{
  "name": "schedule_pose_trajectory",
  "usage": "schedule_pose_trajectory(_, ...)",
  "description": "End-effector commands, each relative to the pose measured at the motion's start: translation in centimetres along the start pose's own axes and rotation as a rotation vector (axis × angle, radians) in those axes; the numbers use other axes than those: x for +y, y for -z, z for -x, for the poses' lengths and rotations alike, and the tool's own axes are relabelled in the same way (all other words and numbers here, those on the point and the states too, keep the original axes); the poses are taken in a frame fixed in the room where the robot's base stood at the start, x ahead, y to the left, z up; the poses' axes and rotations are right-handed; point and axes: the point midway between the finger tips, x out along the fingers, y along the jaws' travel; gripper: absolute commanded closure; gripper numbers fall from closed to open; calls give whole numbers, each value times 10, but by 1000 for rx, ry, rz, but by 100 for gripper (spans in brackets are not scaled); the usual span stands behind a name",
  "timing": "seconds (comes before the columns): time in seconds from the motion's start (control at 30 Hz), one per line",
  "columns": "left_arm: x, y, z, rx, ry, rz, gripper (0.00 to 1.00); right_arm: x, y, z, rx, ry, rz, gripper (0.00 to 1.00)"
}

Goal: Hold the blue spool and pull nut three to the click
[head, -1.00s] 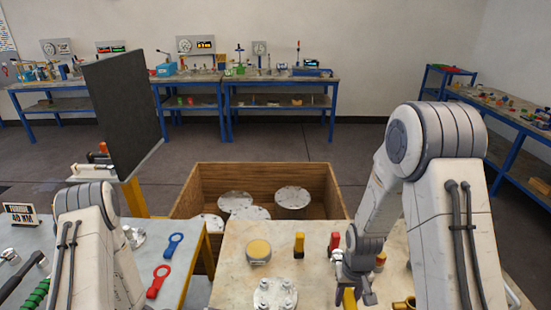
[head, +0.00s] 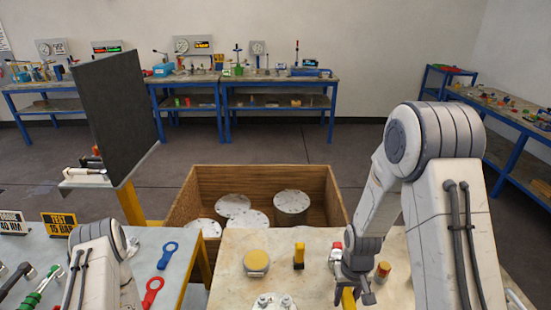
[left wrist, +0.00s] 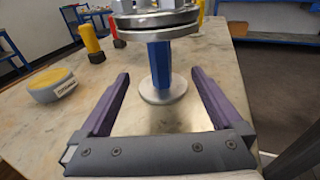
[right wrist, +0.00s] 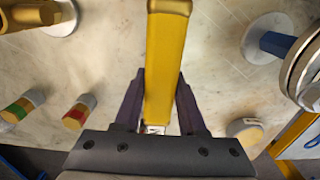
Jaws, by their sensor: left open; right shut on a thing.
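The blue spool (left wrist: 160,66) stands upright on a round foot, under metal flanges (left wrist: 155,25) with nuts on top, in the left wrist view. My left gripper (left wrist: 160,77) is open, its fingers to either side of the spool's line and apart from it. The flange top with nuts (head: 274,303) is cut off at the bottom of the head view; the nut numbers cannot be read. My right gripper (head: 358,290) is shut on a yellow handle (right wrist: 165,70). The spool shows at the upper right of the right wrist view (right wrist: 274,42). My left gripper is outside the head view.
A yellow-topped round tin (head: 257,263) and a yellow-capped piece (head: 299,256) stand on the table. A banded plug (head: 382,271) stands right of my right gripper. A wooden crate (head: 200,183) with flanged vessels lies beyond the table. A dark panel (head: 115,110) rises at left.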

Motion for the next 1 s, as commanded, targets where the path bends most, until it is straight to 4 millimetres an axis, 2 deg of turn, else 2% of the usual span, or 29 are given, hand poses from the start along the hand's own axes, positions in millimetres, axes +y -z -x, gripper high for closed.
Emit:
schedule_pose_trajectory(0.2,-2,0,-33,1,10,-1,0,1,0,-2,2,0,-2,100)
schedule_pose_trajectory(0.43,-2,0,-57,1,8,-2,0,2,0,-4,2,0,-3,100)
schedule_pose_trajectory(0.63,-1,0,-66,1,6,-1,0,2,0,-4,2,0,-4,100)
schedule_pose_trajectory(0.93,-1,0,-67,0,5,-1,0,3,0,-4,2,0,-4,100)
schedule_pose_trajectory(1.0,-1,0,-67,0,5,-1,27,3,0,-4,2,0,-4,100)
